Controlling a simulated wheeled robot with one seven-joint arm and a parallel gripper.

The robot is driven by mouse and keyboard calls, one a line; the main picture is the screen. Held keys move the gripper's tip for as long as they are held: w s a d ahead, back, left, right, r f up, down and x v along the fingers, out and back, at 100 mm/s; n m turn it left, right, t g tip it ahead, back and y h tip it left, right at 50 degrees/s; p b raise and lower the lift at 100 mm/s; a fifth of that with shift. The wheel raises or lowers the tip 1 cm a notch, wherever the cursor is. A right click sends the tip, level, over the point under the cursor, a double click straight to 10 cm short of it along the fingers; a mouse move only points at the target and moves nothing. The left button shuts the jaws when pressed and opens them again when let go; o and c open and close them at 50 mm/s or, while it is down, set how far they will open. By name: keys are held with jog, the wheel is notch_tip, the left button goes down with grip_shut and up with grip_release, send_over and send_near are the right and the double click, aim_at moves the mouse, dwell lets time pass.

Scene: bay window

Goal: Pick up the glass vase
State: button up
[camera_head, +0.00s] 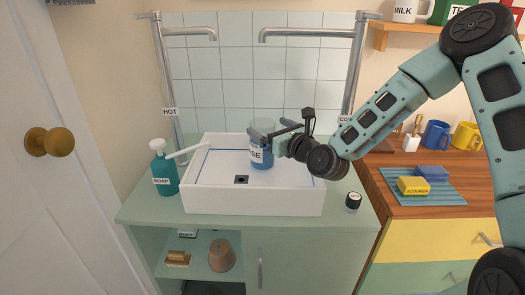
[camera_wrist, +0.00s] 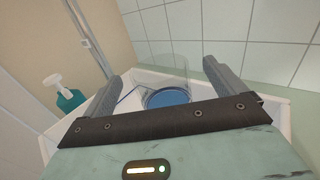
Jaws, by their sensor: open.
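The glass vase (camera_head: 262,155) is clear, with blue in its lower part and a white label of which the letters "SE" can be read. It stands upright in the white sink (camera_head: 255,201), towards the back. My gripper (camera_head: 268,130) is at the vase's upper part, reaching in from the right and hiding some of it. In the wrist view the vase (camera_wrist: 168,97) shows between the two fingers of my gripper (camera_wrist: 168,75), which are spread apart with gaps on both sides. I cannot tell whether either finger touches the glass.
A teal soap bottle (camera_head: 164,172) stands left of the sink, and also shows in the wrist view (camera_wrist: 70,100). A small dark jar (camera_head: 353,201) stands right of it. A wooden counter (camera_head: 450,208) lies right.

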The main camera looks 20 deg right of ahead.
jog(key=shift+x, duration=1.95)
jog(key=shift+a+f, duration=0.1)
jog(key=c, duration=0.8)
jog(key=shift+o, duration=0.2)
notch_tip(320, 180, up, 10)
jog(key=p, duration=0.2)
send_over(256, 120)
jog(key=v, duration=0.3)
jog(key=shift+s, duration=0.1)
